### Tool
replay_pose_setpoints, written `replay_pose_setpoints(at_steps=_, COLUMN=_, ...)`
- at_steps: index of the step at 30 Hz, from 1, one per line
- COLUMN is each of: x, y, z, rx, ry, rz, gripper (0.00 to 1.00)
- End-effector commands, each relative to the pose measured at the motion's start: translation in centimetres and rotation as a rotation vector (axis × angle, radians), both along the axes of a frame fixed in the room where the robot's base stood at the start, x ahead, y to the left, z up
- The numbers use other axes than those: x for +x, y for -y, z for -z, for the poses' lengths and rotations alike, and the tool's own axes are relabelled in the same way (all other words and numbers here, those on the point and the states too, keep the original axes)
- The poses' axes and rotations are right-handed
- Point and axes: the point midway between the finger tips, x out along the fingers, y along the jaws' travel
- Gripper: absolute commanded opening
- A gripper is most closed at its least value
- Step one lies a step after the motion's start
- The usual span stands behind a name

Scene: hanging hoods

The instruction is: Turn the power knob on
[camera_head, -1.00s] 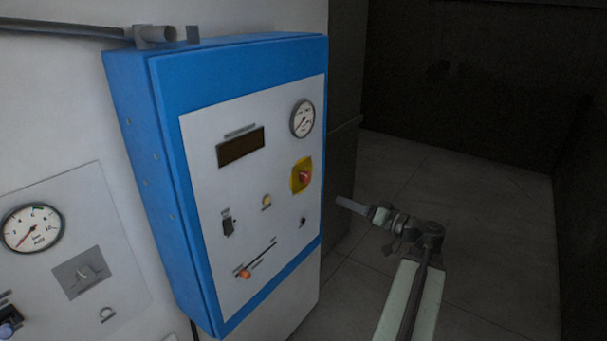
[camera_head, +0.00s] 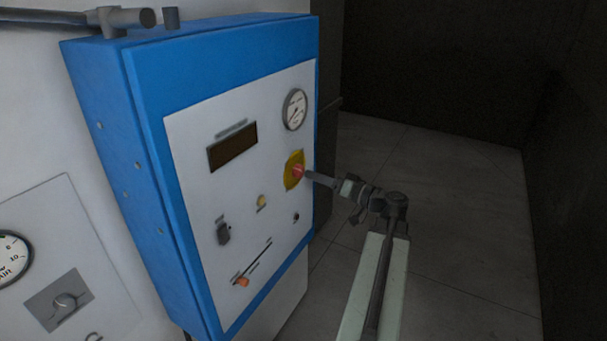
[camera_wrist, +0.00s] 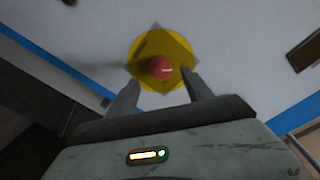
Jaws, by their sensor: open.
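The red knob (camera_head: 297,170) sits on a yellow plate (camera_head: 291,182) at the right of the blue-framed control panel. In the wrist view the red knob (camera_wrist: 161,68) is in front of the yellow round plate (camera_wrist: 147,46), just past my fingertips. My gripper (camera_head: 308,175) is at the panel in the head view, its tip close to the knob. In the wrist view my gripper (camera_wrist: 161,78) is open, with one finger on either side of the knob's near part. I cannot tell whether either finger touches the knob.
The blue control box (camera_head: 220,45) also carries a round gauge (camera_head: 294,109), a dark display (camera_head: 232,147), a black switch (camera_head: 223,233) and an orange slider (camera_head: 242,282). A grey pipe (camera_head: 125,18) runs above it. Floor (camera_head: 440,220) right of the box is clear.

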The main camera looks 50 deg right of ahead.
Motion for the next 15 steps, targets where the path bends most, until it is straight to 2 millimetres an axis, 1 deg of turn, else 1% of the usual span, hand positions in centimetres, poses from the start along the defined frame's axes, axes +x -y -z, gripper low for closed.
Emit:
replay_pose_setpoints(at_steps=1, x=1.1, y=-0.2, z=0.0, rx=0.0, ry=0.0, rz=-0.004, gripper=0.6)
replay_pose_setpoints(at_steps=3, x=2.4, y=-0.5, z=0.0, rx=0.0, ry=0.0, rz=-0.005, gripper=0.6)
replay_pose_setpoints(at_steps=6, x=3.7, y=-0.7, z=0.0, rx=0.0, ry=0.0, rz=-0.005, gripper=0.6)
replay_pose_setpoints(at_steps=10, x=4.5, y=-0.9, z=0.0, rx=0.0, ry=0.0, rz=-0.004, gripper=0.6)
replay_pose_setpoints(at_steps=15, x=4.6, y=-0.9, z=0.0, rx=0.0, ry=0.0, rz=-0.004, gripper=0.6)
